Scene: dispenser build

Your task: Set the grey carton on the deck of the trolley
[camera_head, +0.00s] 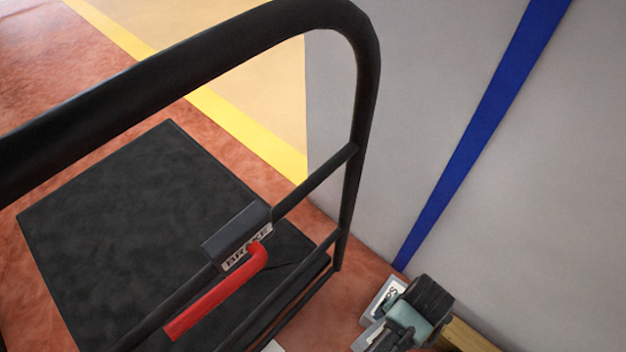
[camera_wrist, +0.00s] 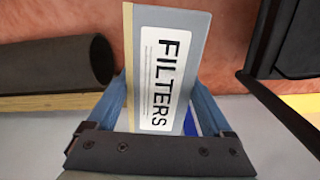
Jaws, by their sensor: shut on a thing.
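The grey carton with a white FILTERS label (camera_wrist: 190,45) stands between the two blue fingers of my gripper (camera_wrist: 163,92) in the wrist view. The fingers are shut on its sides. In the head view the carton (camera_head: 372,333) shows only in part at the bottom right, partly hidden by my gripper (camera_head: 400,312). The trolley's black deck (camera_head: 110,235) lies at the left of the head view and its visible part is empty. My gripper and the carton are outside the trolley, to the right of its handle frame.
The trolley's black push handle (camera_head: 366,90) rises between the deck and my gripper. A red brake lever (camera_head: 215,305) juts from its crossbar. A grey wall with a blue stripe (camera_head: 480,140) stands at the right. A dark cylinder (camera_wrist: 50,60) lies left of the carton in the wrist view.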

